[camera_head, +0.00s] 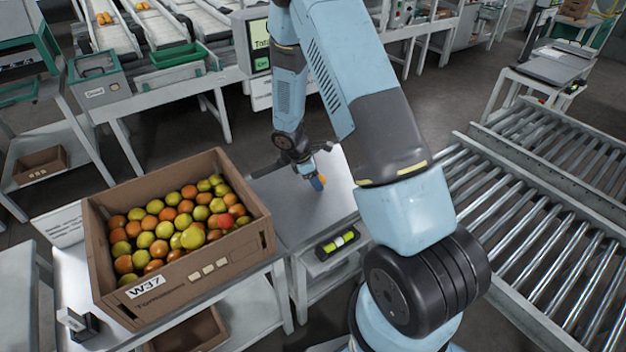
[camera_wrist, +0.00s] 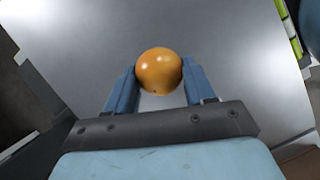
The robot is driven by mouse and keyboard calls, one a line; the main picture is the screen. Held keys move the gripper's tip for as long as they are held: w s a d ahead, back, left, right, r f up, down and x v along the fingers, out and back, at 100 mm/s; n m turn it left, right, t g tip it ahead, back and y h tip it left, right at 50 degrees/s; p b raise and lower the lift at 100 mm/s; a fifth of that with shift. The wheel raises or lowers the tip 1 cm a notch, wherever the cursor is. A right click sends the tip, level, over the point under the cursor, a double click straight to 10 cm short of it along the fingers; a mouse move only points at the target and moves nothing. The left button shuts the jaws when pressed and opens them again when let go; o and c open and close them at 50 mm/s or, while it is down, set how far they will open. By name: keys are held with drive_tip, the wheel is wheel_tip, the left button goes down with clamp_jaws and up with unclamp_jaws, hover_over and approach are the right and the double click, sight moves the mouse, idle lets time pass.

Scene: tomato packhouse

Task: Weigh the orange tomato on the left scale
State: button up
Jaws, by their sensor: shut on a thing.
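The orange tomato (camera_wrist: 158,71) is between the two blue fingers of my gripper (camera_wrist: 160,82) in the wrist view, and the fingers are shut on it. In the head view the tomato (camera_head: 322,181) shows as a small orange patch at my gripper (camera_head: 317,179). They are over the bare metal plate (camera_head: 283,205) of a scale-like stand right of the tomato crate. The same plate (camera_wrist: 225,50) fills most of the wrist view. I cannot tell whether the tomato touches the plate. A yellow-green strip (camera_head: 338,243) is on the stand's front.
A cardboard crate (camera_head: 190,272) marked W37, full of orange, yellow and red tomatoes, stands left of the plate. A roller conveyor (camera_head: 540,225) runs on the right. A sign post with a screen (camera_head: 259,45) stands behind my arm. The plate around my gripper is clear.

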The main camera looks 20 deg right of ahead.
drive_tip(key=shift+f, duration=0.45)
idle(0.3)
drive_tip(key=o, duration=0.8)
drive_tip(key=c, duration=0.3)
drive_tip(key=shift+w, duration=0.1)
drive_tip(key=shift+r, duration=0.1)
drive_tip(key=shift+r, duration=3.45)
